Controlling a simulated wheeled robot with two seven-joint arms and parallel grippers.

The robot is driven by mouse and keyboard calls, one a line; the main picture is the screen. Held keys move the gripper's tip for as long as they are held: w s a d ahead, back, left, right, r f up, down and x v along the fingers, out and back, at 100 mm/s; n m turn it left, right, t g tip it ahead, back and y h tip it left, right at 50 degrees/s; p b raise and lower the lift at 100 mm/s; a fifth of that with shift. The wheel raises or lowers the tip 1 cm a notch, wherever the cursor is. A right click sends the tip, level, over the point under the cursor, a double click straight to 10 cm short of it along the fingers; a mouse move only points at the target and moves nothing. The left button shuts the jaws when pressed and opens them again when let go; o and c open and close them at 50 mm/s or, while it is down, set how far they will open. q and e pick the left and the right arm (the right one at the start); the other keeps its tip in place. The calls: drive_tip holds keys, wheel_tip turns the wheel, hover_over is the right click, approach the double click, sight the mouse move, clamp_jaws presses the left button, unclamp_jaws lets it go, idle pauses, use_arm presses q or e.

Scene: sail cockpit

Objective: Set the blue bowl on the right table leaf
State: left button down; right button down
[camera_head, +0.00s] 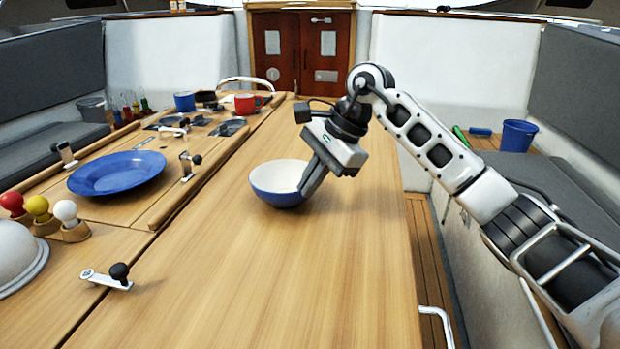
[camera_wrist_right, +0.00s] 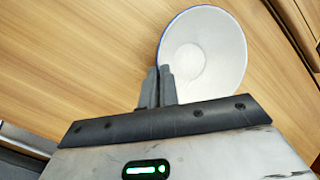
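The blue bowl (camera_head: 270,181), white inside with a blue rim, is upright at the right table leaf (camera_head: 260,270); I cannot tell whether it touches the wood or is just above it. My right gripper (camera_head: 308,190) reaches down at the bowl's right side. In the right wrist view the two fingers (camera_wrist_right: 157,88) are close together with the rim of the bowl (camera_wrist_right: 205,50) between them, one finger inside and one outside. The gripper looks shut on the rim. My left gripper is not in view.
A blue plate (camera_head: 118,172), a blue mug (camera_head: 185,102) and a red mug (camera_head: 246,104) stand on the table's left and middle part. Coloured knobs (camera_head: 38,208) stand at the left. The leaf's near part is clear. A blue bucket (camera_head: 518,135) stands at the right.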

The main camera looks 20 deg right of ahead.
drive_tip(key=c, duration=1.6)
unclamp_jaws()
drive_tip(key=shift+c, duration=0.2)
drive_tip(key=shift+r, duration=0.1)
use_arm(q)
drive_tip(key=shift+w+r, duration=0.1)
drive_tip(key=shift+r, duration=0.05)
use_arm(e)
drive_tip(key=v, duration=1.2)
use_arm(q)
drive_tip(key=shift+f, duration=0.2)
